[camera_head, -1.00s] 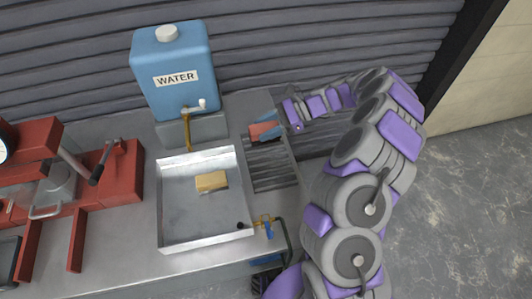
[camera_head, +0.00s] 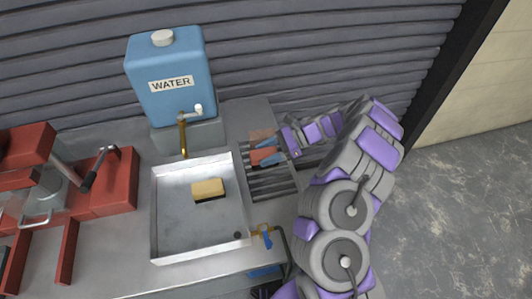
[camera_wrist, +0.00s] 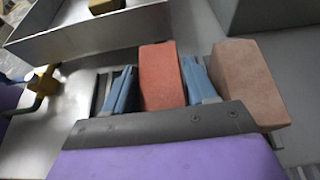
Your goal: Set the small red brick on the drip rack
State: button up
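A small red brick (camera_head: 263,155) is between the two blue fingers of my gripper (camera_head: 268,152), over the dark slatted drip rack (camera_head: 272,184). In the wrist view the brick (camera_wrist: 161,78) fills most of the space between the fingers, with a thin gap seeming to show on the left. My gripper (camera_wrist: 163,88) appears shut on it. I cannot tell whether the brick's underside touches the rack. A second, paler brick (camera_wrist: 248,84) lies just right of the right finger in the wrist view; it also shows behind the gripper in the head view (camera_head: 261,135).
A metal tray (camera_head: 172,228) with a yellow sponge (camera_head: 208,189) is left of the rack. A blue water tank (camera_head: 170,75) with a tap stands behind it. A brass valve (camera_head: 263,232) is at the tray's front right corner. Red machinery (camera_head: 110,185) is at left.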

jog(key=o, duration=0.3)
jog(key=shift+d, duration=0.3)
jog(key=shift+w+r, duration=0.1)
jog(key=shift+r, duration=0.05)
